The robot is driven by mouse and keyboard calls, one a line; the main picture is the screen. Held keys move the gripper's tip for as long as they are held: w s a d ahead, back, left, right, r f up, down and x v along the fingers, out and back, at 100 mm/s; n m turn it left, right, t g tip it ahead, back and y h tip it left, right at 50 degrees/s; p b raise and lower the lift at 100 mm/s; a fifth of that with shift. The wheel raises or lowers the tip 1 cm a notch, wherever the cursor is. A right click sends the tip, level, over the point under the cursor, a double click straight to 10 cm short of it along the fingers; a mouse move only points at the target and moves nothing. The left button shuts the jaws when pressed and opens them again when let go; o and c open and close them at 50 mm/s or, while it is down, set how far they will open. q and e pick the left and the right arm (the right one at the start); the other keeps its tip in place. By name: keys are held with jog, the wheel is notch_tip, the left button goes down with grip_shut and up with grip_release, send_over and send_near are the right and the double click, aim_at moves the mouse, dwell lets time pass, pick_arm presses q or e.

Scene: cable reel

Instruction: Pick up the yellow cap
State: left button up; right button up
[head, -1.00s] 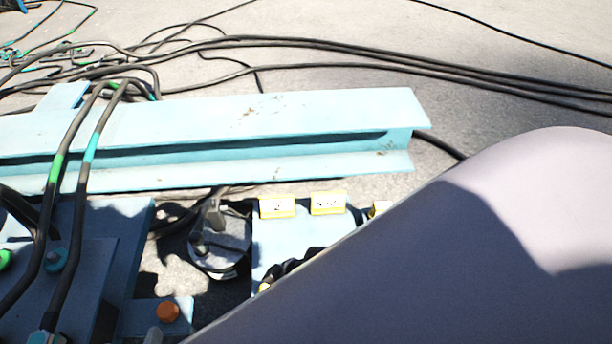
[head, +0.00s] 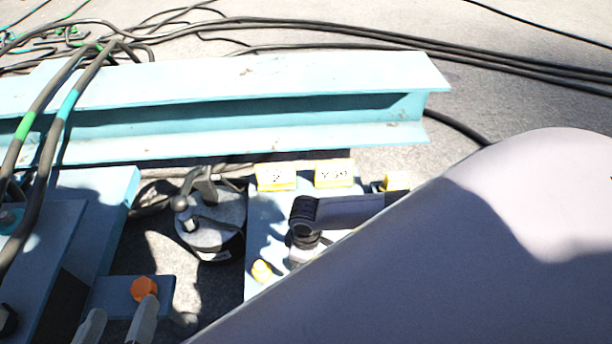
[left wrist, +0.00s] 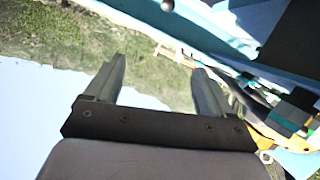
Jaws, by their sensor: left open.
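A small rounded yellow cap (head: 262,271) sits on the pale blue plate (head: 257,225) in the head view, close to the edge of my large arm link. Another yellow piece (head: 397,181) at the plate's back right is partly hidden. My left gripper (head: 122,306) shows only by its grey fingertips at the bottom left, just below an orange cap (head: 144,287) on a blue bracket. It is left of the yellow cap and apart from it. In the left wrist view the fingers (left wrist: 158,75) are spread and empty. No yellow cap is clear there.
A long light blue beam (head: 230,110) lies behind the plate. Black cables (head: 330,30) run across the ground. Two yellow labels (head: 276,177) stand on the plate, with a dark fitting (head: 305,215) in front. A round grey part (head: 212,222) stands left of the plate.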

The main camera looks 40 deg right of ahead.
jog(key=f, duration=0.1)
jog(key=f+b, duration=0.2)
jog(key=shift+s+a+f, duration=0.1)
jog(key=shift+a+f, duration=0.15)
jog(key=shift+f, duration=0.15)
jog(key=shift+f+b, duration=0.5)
pick_arm(q)
jog(key=shift+s+a+m+t+y, duration=0.15)
jog(key=shift+a+m+t, duration=0.15)
jog(key=shift+a+t, duration=0.15)
jog(key=shift+s+a+m+t+y, duration=0.15)
jog(key=shift+a+m+t, duration=0.2)
jog(key=shift+a, duration=0.2)
pick_arm(e)
jog(key=c, duration=1.3)
